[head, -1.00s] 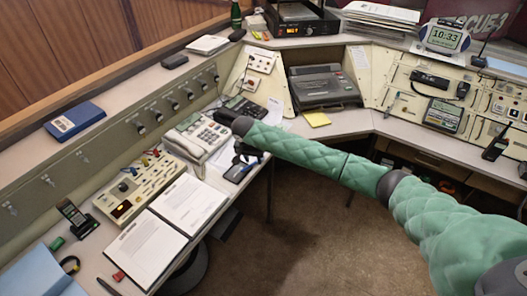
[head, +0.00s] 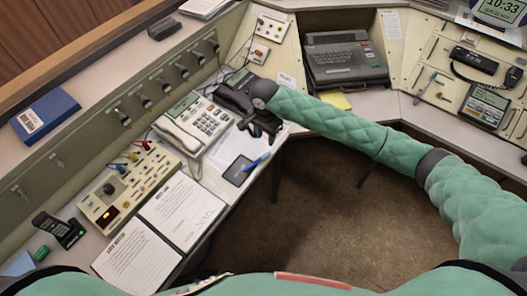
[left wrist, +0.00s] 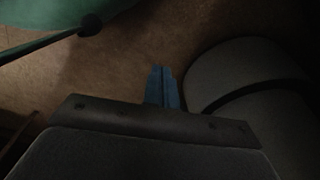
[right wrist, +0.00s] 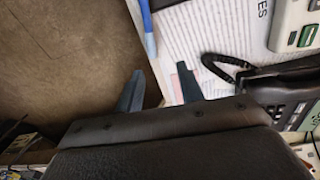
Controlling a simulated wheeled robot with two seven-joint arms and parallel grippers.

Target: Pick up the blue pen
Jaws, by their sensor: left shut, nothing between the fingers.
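The blue pen (head: 256,162) lies near the counter's front edge, by a dark flat pad (head: 235,175). In the right wrist view the pen (right wrist: 148,30) shows beyond the fingertips, by the edge of a printed sheet (right wrist: 200,40); its upper end is cut off by the frame. My right gripper (head: 262,134) hangs over the counter just behind the pen in the head view. Its fingers (right wrist: 158,84) are spread and empty, and apart from the pen. My left gripper (left wrist: 162,84) has its fingers together, over brown floor; it is not visible in the head view.
A desk phone (head: 195,122) stands left of my right gripper. A switch panel (head: 128,187) and an open logbook (head: 180,210) lie nearer on the counter. A handheld phone (head: 58,228) stands at left. A grey typewriter-like machine (head: 345,60) stands at the back. Open floor (head: 310,215) lies in front.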

